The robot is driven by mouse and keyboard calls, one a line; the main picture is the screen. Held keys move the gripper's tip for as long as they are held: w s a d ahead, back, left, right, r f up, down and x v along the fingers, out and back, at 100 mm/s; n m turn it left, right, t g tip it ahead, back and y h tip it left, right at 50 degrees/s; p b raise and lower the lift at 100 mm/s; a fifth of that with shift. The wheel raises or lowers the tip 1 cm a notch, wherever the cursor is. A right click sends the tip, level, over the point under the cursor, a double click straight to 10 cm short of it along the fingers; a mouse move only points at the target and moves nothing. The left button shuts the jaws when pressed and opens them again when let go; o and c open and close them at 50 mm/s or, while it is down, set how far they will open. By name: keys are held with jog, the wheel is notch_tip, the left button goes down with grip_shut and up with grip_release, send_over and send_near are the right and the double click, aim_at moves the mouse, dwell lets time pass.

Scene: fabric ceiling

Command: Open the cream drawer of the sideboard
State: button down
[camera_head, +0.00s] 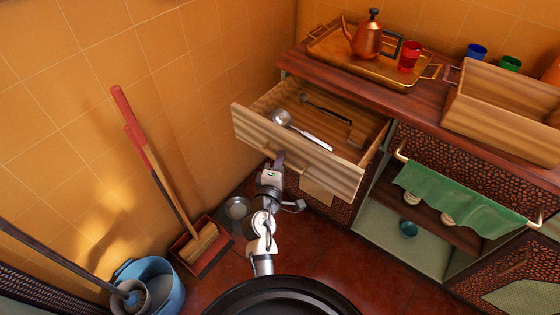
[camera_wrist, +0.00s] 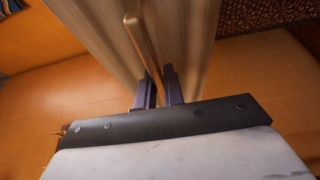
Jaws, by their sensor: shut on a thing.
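The cream drawer (camera_head: 335,174) at the left end of the sideboard (camera_head: 400,103) stands pulled well out, with its inside showing. A ladle and a dark-handled utensil lie in it. My gripper (camera_head: 279,159) is at the drawer's front face, and its tips are small in the head view. In the wrist view the drawer front (camera_wrist: 185,30) fills the upper middle. Its bar handle (camera_wrist: 143,45) runs down between the two fingers of my gripper (camera_wrist: 159,90), which are shut on it.
A copper kettle (camera_head: 367,38) and red cup (camera_head: 409,57) stand on a tray on the sideboard. A wooden box (camera_head: 490,115) is at right. A green towel (camera_head: 460,195) hangs below. A dustpan (camera_head: 203,248), broom and blue bucket (camera_head: 163,280) stand at left.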

jog(key=shift+s+a, duration=0.1)
dwell(0.3)
jog(key=c, duration=1.5)
grip_release()
jog(key=shift+s, duration=0.15)
